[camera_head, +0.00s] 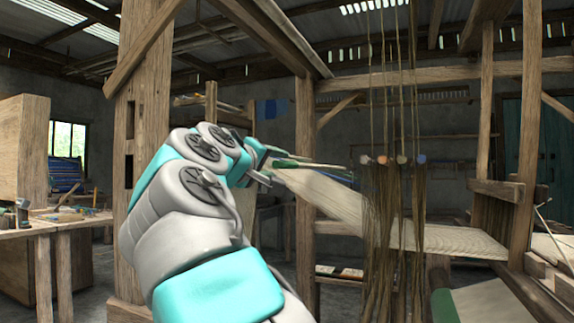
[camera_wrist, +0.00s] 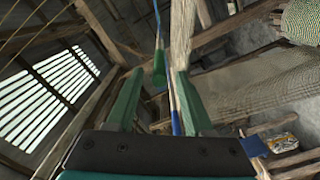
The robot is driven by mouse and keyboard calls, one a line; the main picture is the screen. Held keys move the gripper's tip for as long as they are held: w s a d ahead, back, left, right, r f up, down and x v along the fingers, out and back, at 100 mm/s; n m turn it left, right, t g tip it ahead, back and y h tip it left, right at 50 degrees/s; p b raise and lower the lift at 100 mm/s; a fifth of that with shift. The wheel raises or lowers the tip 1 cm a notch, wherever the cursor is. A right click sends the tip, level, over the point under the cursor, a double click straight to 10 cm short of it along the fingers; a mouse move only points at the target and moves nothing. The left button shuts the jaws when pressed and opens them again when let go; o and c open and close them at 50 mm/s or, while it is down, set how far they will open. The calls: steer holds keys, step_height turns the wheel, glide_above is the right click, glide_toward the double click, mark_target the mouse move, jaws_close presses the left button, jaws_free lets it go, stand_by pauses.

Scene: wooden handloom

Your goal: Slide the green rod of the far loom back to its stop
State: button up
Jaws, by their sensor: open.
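My gripper (camera_head: 268,165) is at the end of my outstretched arm, in front of the loom frame. In the wrist view its two green fingers (camera_wrist: 158,74) are spread apart. The green end of a rod (camera_wrist: 159,66) shows between the fingertips, with a gap to each finger; I cannot tell its depth. In the head view a green rod end (camera_head: 286,164) shows just right of the gripper, with its thin shaft running right. A blue rod (camera_wrist: 176,112) passes close beside the right finger in the wrist view. The stop cannot be made out.
Pale warp threads (camera_head: 325,200) stretch right of my gripper. A thick wooden post (camera_head: 138,130) rises behind my arm. A workbench (camera_head: 60,222) with tools is at the left.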

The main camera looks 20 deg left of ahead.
mark_target(285, 165)
steer(key=w, duration=0.2)
steer(key=w+p, duration=0.1)
steer(key=w, duration=0.2)
steer(key=shift+w+d, duration=0.3)
steer(key=shift+w, duration=0.1)
jaws_close()
stand_by(1.0)
